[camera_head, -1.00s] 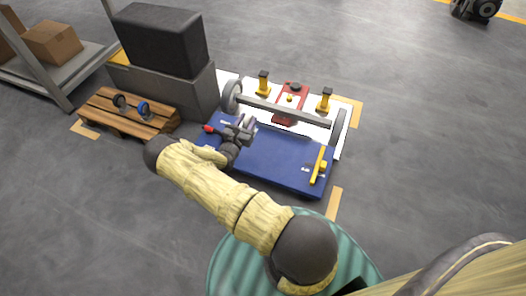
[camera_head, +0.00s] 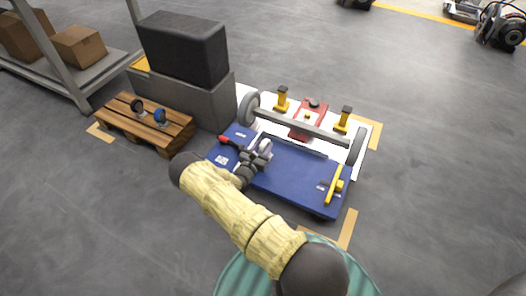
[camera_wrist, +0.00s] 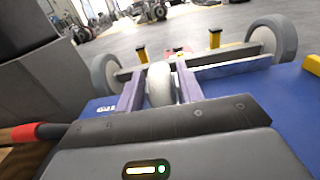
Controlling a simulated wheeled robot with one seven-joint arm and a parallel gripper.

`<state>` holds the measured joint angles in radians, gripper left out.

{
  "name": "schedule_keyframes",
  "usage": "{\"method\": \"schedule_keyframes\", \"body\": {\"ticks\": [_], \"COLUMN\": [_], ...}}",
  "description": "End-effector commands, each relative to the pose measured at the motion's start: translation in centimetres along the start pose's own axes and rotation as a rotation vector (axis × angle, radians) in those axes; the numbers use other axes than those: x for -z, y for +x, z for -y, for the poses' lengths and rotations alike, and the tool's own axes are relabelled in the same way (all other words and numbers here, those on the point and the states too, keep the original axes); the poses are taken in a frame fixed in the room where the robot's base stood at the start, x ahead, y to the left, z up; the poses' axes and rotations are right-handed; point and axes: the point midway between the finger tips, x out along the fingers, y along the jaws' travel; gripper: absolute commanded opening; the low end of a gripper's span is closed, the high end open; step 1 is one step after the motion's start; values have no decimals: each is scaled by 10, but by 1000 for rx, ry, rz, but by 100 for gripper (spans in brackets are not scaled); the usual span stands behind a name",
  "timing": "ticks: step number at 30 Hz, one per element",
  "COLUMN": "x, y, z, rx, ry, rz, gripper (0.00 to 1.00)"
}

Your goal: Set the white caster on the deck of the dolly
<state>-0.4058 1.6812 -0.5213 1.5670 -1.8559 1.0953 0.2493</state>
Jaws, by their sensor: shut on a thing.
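The dolly is low, with a blue deck (camera_head: 297,178) in the middle of the head view; the deck also shows in the wrist view (camera_wrist: 285,100). My gripper (camera_head: 258,155) is over the left part of the deck. In the wrist view its two fingers (camera_wrist: 160,88) are shut on the white caster (camera_wrist: 159,85), a pale wheel held upright between them. The caster also shows in the head view (camera_head: 265,146). Whether it touches the deck is not clear.
A red-handled tool (camera_head: 231,143) and a yellow bar (camera_head: 335,186) lie on the deck. Behind it stand an axle with grey wheels (camera_head: 310,130), a red jack (camera_head: 308,118) and yellow stands (camera_head: 282,99). A pallet (camera_head: 150,125) with black and blue casters is at left.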

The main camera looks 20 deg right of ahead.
Motion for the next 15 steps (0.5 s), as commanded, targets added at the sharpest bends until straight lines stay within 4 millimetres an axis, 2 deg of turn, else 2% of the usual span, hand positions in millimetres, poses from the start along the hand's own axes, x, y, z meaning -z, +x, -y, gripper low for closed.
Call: {"method": "schedule_keyframes", "body": {"ticks": [1, 3, 15], "x": [13, 19, 22], "y": [0, 0, 0], "z": [1, 0, 0], "rx": [1, 0, -1], "ry": [0, 0, 0], "rz": [1, 2, 2], "gripper": [4, 4, 4]}}
